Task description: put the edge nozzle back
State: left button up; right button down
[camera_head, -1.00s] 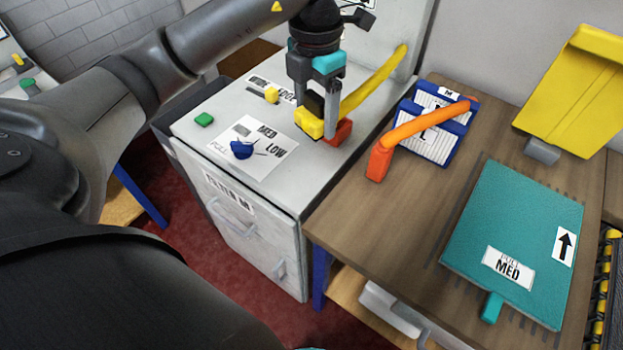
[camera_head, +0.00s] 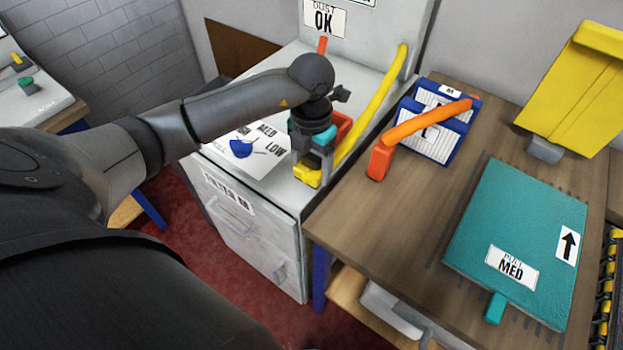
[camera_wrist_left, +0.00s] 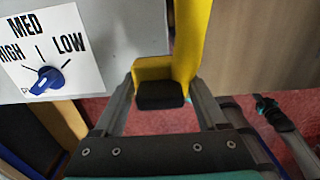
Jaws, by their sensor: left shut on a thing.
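A yellow nozzle (camera_head: 308,177) with a dark mouth sits at the end of a yellow hose (camera_head: 375,105). My left gripper (camera_head: 312,163) is shut on this nozzle, above the near right part of the grey cabinet top. In the left wrist view the yellow nozzle (camera_wrist_left: 155,70) with its black front (camera_wrist_left: 160,95) sits between the two fingers. A red block (camera_head: 343,124), partly hidden by my gripper, stands on the cabinet top behind it. I cannot tell whether the nozzle touches the cabinet. My right gripper is not in view.
The grey cabinet (camera_head: 250,240) has a blue dial (camera_head: 241,148), also in the wrist view (camera_wrist_left: 47,80). On the wooden table (camera_head: 400,215) to the right are an orange hose piece (camera_head: 425,122), blue-framed filters (camera_head: 450,135) and a teal panel (camera_head: 520,225).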

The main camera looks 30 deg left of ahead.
aim_at(312, 156)
pick_arm(q)
jog(key=shift+f, duration=2.25)
jog(key=shift+b, duration=0.3)
jog(key=shift+f, duration=0.2)
jog(key=o, duration=1.4)
notch_tip(312, 156, up, 12)
jog(key=shift+r+p, duration=0.2)
jog(key=shift+p, duration=0.4)
